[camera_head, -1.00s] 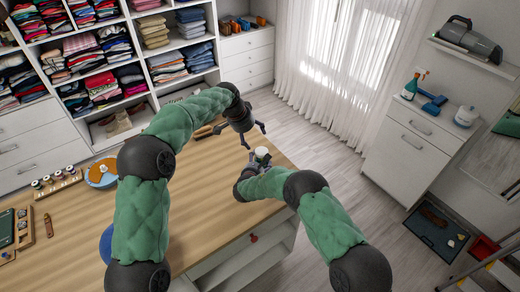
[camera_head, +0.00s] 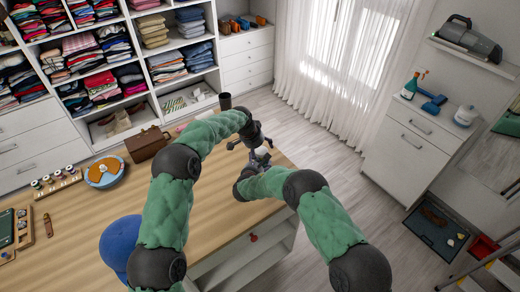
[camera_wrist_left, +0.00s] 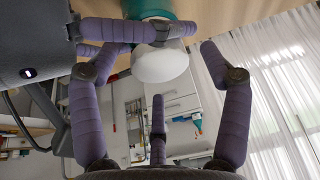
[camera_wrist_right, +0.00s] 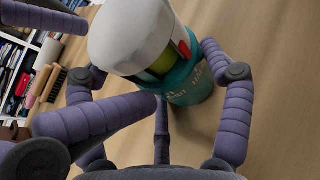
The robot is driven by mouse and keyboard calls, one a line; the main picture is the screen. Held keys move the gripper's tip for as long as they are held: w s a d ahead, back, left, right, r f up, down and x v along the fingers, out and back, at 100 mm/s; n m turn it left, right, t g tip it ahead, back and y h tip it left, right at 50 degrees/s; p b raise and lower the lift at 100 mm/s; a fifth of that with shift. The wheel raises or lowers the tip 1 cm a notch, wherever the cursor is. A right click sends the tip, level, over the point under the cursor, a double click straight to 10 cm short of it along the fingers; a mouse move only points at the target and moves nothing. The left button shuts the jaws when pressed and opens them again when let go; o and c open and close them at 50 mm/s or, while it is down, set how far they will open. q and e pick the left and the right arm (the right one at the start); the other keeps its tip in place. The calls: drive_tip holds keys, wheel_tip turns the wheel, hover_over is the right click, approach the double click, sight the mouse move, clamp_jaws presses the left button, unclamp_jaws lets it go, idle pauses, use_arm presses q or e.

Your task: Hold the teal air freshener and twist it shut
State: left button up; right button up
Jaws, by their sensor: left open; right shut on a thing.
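My right gripper (camera_head: 261,165) is shut on the teal base near the table's far right end. My left gripper (camera_head: 262,148) is open above it, fingers spread around the white cap. In the left wrist view, the cap (camera_wrist_left: 160,64) lies between the spread fingers, apart from the right finger. The teal base (camera_wrist_left: 158,9) is partly hidden by my right gripper's finger.
Shelves stand behind.

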use_arm(q)
drive_tip(key=c, duration=1.2)
drive_tip(key=shift+w+m+g+h, duration=0.15)
drive_tip(key=shift+m+g+h, duration=0.3)
drive_tip(key=shift+m, duration=1.05)
drive_tip(key=o, duration=1.2)
